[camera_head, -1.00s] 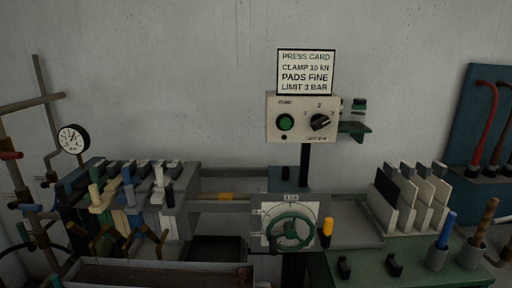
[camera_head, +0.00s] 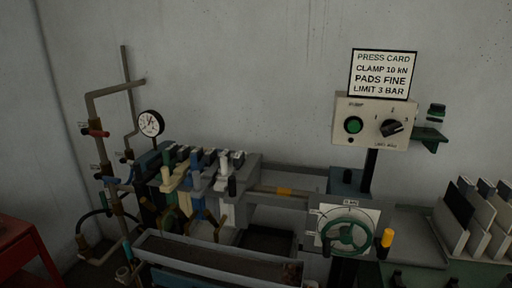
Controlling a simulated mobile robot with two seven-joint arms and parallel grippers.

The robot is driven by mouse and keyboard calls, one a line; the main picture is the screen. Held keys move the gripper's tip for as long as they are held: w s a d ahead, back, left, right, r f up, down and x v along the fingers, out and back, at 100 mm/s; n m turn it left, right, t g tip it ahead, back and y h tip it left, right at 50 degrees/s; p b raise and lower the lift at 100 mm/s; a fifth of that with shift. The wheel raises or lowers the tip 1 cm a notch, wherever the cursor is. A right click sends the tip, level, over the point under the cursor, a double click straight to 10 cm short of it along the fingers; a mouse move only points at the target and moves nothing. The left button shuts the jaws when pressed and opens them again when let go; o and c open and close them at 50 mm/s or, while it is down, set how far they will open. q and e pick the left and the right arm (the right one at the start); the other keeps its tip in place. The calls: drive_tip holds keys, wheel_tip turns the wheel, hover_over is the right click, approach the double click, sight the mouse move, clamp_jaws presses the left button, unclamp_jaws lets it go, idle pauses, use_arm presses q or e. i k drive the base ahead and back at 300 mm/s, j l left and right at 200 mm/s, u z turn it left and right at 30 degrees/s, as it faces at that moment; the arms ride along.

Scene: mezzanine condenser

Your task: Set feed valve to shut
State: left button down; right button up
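Pipework (camera_head: 130,92) with valves stands at the left by the wall in the head view. A small red handle (camera_head: 97,132) sits on the upper pipe, and a blue handle (camera_head: 118,185) sits lower down, above a dark hose. I cannot read a label on either, so I cannot tell which is the feed valve. Both handles look roughly level, but they are small and dim. A round pressure gauge (camera_head: 150,123) stands to their right. Neither of my grippers is in view.
A filter press with coloured plates (camera_head: 205,170) and a trough (camera_head: 215,258) stands right of the pipes. A green handwheel (camera_head: 345,232) and a control box (camera_head: 373,122) are further right. A red table (camera_head: 20,245) is at the lower left corner.

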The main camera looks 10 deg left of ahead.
sight(103, 197)
drive_tip(key=j+u, duration=0.5)
drive_tip(key=i+j+u, duration=0.2)
drive_tip(key=u, duration=0.3)
drive_tip(key=i+j+u, duration=0.2)
drive_tip(key=j+u, duration=0.3)
drive_tip(key=l, duration=0.1)
